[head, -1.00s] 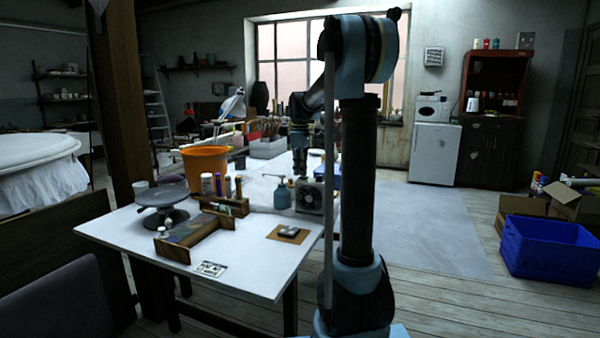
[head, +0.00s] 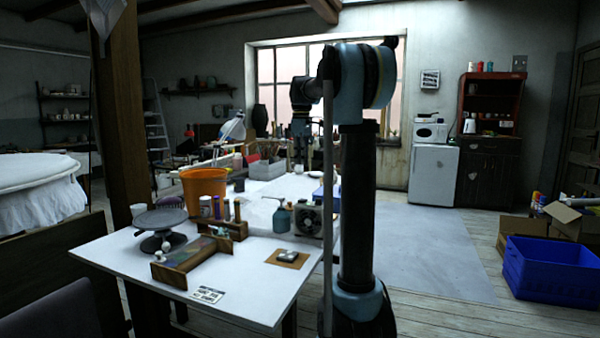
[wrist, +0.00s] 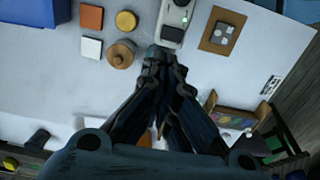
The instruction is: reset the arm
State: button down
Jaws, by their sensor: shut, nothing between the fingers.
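My arm stands upright at the middle right of the head view, its outer part bent out over the table. My gripper (head: 300,160) hangs above the white work table (head: 240,295), pointing down. In the wrist view my gripper (wrist: 160,52) has its fingers together with nothing between them. It looks down over the table from above, clear of the things on it. The fingertips hide part of the table top beside a round brown pot (wrist: 121,54) and a pale device (wrist: 175,22).
On the table are an orange bucket (head: 204,188), a grey turntable (head: 160,220), a wooden tray (head: 190,258), a teal bottle (head: 281,220) and a brown board (head: 288,259). A blue crate (head: 553,268) stands on the floor at right. Open floor lies behind my arm.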

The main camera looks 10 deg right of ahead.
jog(key=shift+r, duration=0.4)
